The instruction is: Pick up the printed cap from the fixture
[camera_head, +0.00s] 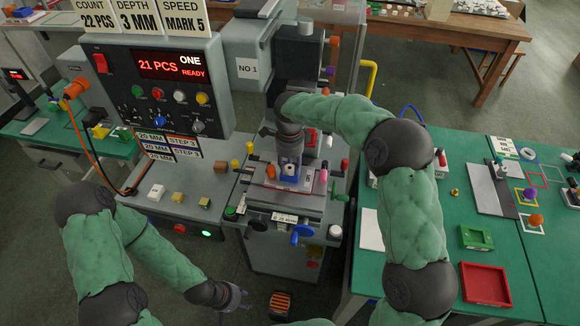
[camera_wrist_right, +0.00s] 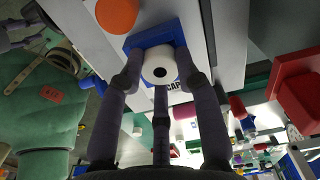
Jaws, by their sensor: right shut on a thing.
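The printed cap (camera_wrist_right: 161,66) is white with a black dark spot at its centre, seen in the right wrist view. It sits at the blue fixture (camera_wrist_right: 150,36), which also shows under my right gripper in the head view (camera_head: 289,179). My right gripper (camera_head: 289,167) points down over the fixture, and its fingers (camera_wrist_right: 160,82) are closed around the cap. I cannot tell whether the cap touches the fixture. My left gripper (camera_head: 238,297) hangs low, away from the fixture, in front of the machine; its opening is too small to read.
An orange knob (camera_head: 271,171) stands close beside the fixture. The printer's control box (camera_head: 160,85) is at the left. The green table (camera_head: 455,205) at the right holds a red tray (camera_head: 486,284), a green block (camera_head: 475,237) and a grey plate (camera_head: 490,188).

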